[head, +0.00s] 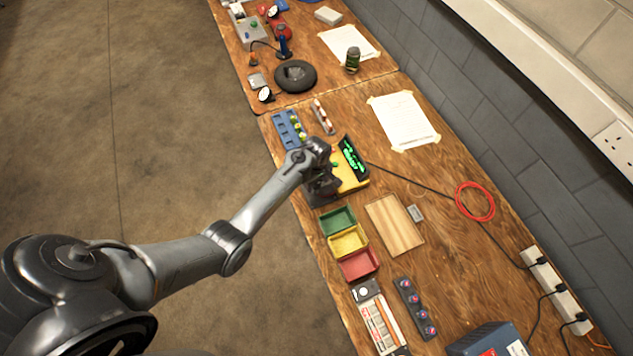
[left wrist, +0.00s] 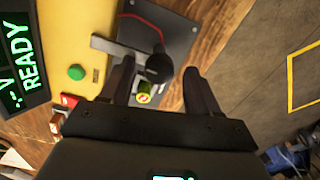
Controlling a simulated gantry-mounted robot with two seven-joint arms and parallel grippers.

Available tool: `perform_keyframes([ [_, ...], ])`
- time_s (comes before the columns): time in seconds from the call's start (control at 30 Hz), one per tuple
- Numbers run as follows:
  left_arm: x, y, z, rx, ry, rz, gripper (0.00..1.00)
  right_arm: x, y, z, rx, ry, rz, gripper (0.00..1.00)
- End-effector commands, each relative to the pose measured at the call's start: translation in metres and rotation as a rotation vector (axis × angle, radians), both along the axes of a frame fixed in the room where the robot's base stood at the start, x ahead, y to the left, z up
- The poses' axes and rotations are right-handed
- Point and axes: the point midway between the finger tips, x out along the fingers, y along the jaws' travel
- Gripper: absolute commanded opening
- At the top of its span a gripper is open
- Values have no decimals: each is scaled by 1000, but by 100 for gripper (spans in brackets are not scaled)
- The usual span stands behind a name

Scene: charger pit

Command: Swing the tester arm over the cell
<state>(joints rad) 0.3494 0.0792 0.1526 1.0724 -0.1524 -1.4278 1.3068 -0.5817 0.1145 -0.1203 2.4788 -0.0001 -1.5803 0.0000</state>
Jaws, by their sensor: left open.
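The yellow tester (head: 353,182) stands near the table's left edge, its green-lit display (head: 350,158) on top. The left wrist view shows the display (left wrist: 22,52) reading READY, a green button (left wrist: 77,72) and a dark plate (left wrist: 182,30). The grey tester arm (left wrist: 112,47) reaches over the plate to a black knob (left wrist: 159,67), with a red lead running to it. A round cell end (left wrist: 145,92) with a green rim shows just beside the knob. My left gripper (head: 322,187) is open, its fingers (left wrist: 158,75) on either side of the knob; contact is unclear. My right gripper is not in view.
A blue rack (head: 283,125) with cells and a small rack of red-and-white pieces (head: 322,117) lie beyond the tester. Green (head: 337,220), yellow (head: 347,240) and red (head: 358,265) bins stand nearer. A wooden board (head: 394,224) and black cable lie right.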

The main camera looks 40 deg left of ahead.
Motion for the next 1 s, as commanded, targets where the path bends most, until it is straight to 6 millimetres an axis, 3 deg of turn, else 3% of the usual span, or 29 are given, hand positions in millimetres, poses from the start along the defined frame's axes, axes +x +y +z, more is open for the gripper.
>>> perform_keyframes([
  [0.37, 0, 0, -4, 1, 0, 0, 61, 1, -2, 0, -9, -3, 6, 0],
  [0.77, 0, 0, -4, 0, 1, 0, 1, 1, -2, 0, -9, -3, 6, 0],
  [1.0, -1, 1, -4, 0, 1, 3, 0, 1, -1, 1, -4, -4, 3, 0],
])
